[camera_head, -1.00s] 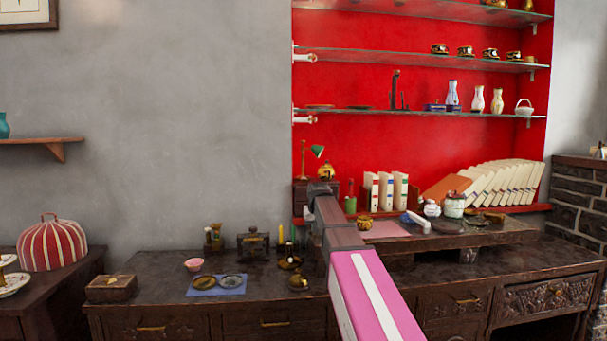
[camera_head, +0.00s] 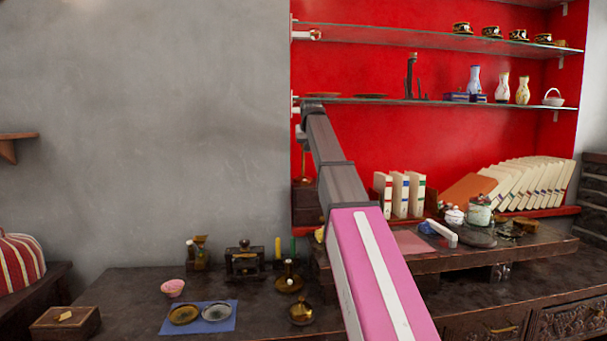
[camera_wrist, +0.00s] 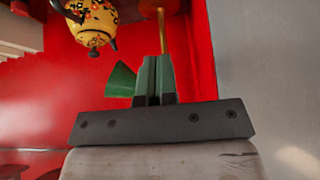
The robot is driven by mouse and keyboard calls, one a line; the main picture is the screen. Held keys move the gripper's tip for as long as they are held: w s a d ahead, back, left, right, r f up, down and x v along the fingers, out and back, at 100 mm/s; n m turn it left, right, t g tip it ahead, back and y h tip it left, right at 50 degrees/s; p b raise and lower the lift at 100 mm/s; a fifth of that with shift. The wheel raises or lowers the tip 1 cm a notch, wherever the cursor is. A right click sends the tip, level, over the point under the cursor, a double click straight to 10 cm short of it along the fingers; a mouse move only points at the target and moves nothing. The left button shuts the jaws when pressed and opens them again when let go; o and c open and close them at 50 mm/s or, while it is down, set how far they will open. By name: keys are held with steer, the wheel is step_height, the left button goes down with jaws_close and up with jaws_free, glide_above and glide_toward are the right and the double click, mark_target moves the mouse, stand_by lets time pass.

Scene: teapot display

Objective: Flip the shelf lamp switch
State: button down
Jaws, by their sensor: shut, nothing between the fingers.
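The shelf lamp shows in the wrist view as a green shade (camera_wrist: 121,80) just left of my fingers and a brass stem (camera_wrist: 162,30) beyond their tips. My gripper (camera_wrist: 157,60) is shut and empty, its fingers close to the shade. I cannot tell whether they touch it. In the head view only the brass lower part of the lamp (camera_head: 304,168) shows, at the left end of the red alcove. My arm hides the shade. I cannot make out the switch in either view.
A yellow patterned teapot (camera_wrist: 92,20) appears upside down near the lamp in the wrist view. A glass shelf (camera_head: 420,102) crosses above, near my raised arm. White binders (camera_head: 400,194) stand to the right. Small items, including a pink bowl (camera_head: 173,288), sit on the desk below.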

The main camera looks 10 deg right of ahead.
stand_by(0.3)
steer(key=x, duration=1)
steer(key=f, duration=0.3)
steer(key=shift+s, duration=0.3)
steer(key=shift+f, duration=0.45)
steer(key=shift+s+f, duration=0.1)
steer(key=shift+s+f+t, duration=0.2)
steer(key=shift+f+t, duration=0.2)
steer(key=shift+t, duration=0.1)
steer(key=shift+w+r, duration=0.1)
steer(key=shift+w, duration=0.05)
steer(key=shift+r, duration=0.1)
